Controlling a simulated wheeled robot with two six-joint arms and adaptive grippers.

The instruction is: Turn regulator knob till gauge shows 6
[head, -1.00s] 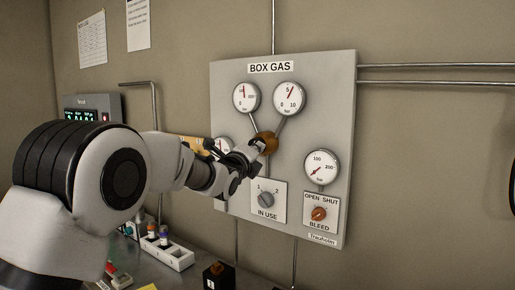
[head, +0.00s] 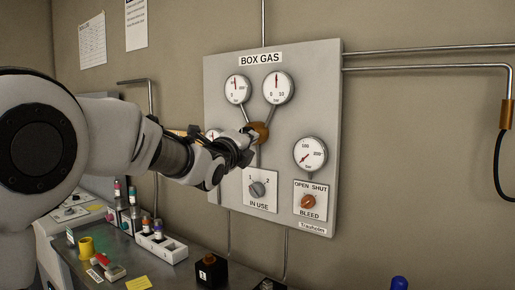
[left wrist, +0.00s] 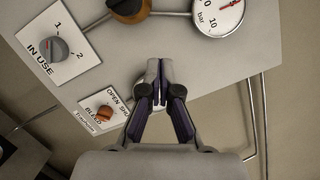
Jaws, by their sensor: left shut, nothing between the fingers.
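The regulator knob (head: 263,131) is brown and sits mid-panel below two gauges on the BOX GAS panel (head: 325,110). It also shows at the top of the left wrist view (left wrist: 130,8). The 0–10 bar gauge (head: 278,88) has a red needle pointing nearly straight up, around 5; it is partly cut off in the left wrist view (left wrist: 218,14). My left gripper (head: 250,134) overlaps the knob's left edge in the head view. In the left wrist view its fingers (left wrist: 155,72) are shut and empty, apart from the knob. My right gripper is not in view.
The IN USE selector (head: 257,189) and BLEED knob (head: 308,202) are lower on the panel. Other gauges (head: 238,89) (head: 310,154) sit nearby. Pipes (head: 430,50) run right. A bench below holds a vial rack (head: 160,246) and a black box (head: 211,270).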

